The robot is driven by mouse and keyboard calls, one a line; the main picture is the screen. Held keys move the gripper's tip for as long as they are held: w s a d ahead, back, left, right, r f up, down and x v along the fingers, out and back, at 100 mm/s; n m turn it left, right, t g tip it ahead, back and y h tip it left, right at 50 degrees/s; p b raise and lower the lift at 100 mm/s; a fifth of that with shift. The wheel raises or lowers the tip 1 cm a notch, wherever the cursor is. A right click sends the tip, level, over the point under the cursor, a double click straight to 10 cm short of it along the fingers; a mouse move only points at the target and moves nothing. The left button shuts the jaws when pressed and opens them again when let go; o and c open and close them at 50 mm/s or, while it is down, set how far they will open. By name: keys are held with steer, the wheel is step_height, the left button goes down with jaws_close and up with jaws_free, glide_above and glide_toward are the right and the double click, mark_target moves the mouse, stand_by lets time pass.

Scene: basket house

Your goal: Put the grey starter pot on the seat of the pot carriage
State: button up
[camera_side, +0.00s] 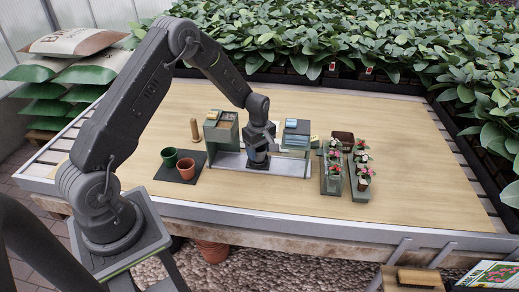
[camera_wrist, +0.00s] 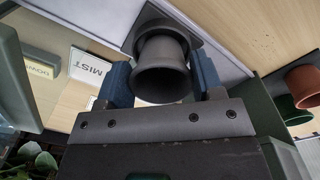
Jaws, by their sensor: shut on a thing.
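The grey starter pot (camera_wrist: 162,78) is between the two blue fingers of my gripper (camera_wrist: 163,85) in the wrist view, its open rim toward the camera. My gripper (camera_side: 259,155) is shut on it, low over the pale track between two green stations in the side view. Just beyond the pot in the wrist view is the dark grey seat of the pot carriage (camera_wrist: 188,25), a flared cup on a square plate. The pot looks lined up with the seat. I cannot tell whether they touch, as the pot hides the contact.
Green stations stand left (camera_side: 221,130) and right (camera_side: 295,137) of my gripper. A green pot (camera_side: 169,157) and a terracotta pot (camera_side: 186,168) stand on a dark mat. Flower pots in racks (camera_side: 362,170) are at right. The front bench is clear. The wrist view shows a MIST label (camera_wrist: 91,67).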

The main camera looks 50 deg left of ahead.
steer(key=shift+f, duration=0.2)
stand_by(0.7)
steer(key=o, duration=1.2)
steer(key=shift+c, duration=0.2)
steer(key=shift+r, duration=3.8)
steer(key=shift+s+r, duration=0.1)
steer(key=shift+r, duration=0.1)
